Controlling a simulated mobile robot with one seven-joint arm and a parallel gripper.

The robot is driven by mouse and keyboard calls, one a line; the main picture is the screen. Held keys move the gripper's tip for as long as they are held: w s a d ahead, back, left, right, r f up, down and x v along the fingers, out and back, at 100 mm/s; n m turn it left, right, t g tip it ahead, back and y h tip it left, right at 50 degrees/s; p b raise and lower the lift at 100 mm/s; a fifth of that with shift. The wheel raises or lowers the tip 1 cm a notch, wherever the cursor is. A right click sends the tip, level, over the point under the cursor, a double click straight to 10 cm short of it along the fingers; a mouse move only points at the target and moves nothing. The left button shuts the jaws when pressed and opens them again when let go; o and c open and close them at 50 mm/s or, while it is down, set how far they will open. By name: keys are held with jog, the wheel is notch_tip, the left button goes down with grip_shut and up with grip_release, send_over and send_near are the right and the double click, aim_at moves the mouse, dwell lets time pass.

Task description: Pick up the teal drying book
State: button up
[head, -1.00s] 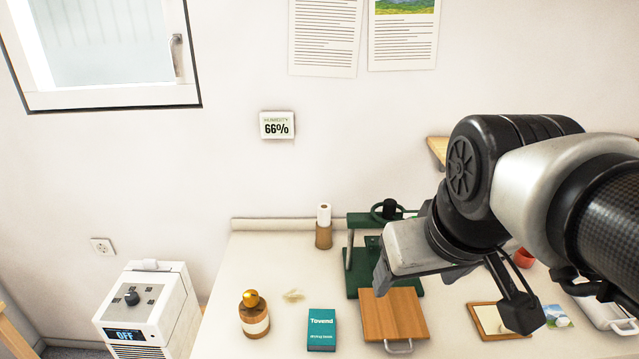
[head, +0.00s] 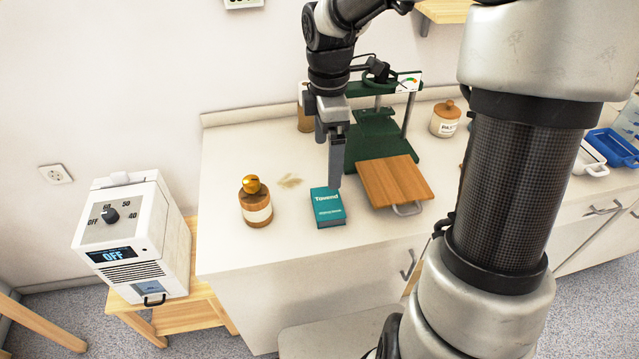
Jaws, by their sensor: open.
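The teal drying book (head: 328,208) lies flat on the white worktop near its front edge, with its cover text facing up. My gripper (head: 334,182) points down just above the book's far right part. Its fingers are seen nearly edge-on, so the gap between them is hard to see, but they are open with nothing visible in them. The fingertips overlap the book's far edge in the picture; I cannot tell whether they touch it.
A wooden board with a metal handle (head: 394,182) lies close right of the book. An amber-topped bottle (head: 256,204) stands to its left. A green press (head: 376,135) stands behind. A white dehumidifier (head: 135,240) sits on a wooden stool at left.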

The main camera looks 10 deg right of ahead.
jog(key=b, duration=0.2)
send_over(328, 203)
jog(key=f, duration=0.9)
jog(key=shift+s+a+f, duration=0.1)
jog(key=shift+a+f, duration=0.15)
jog(key=shift+f, duration=0.05)
jog(key=f, duration=0.2)
jog(key=f+b, duration=0.1)
jog(key=f, duration=0.2)
jog(key=shift+d+f, duration=0.2)
jog(key=shift+f, duration=0.1)
jog(key=shift+r, duration=0.1)
jog(key=c, duration=1.3)
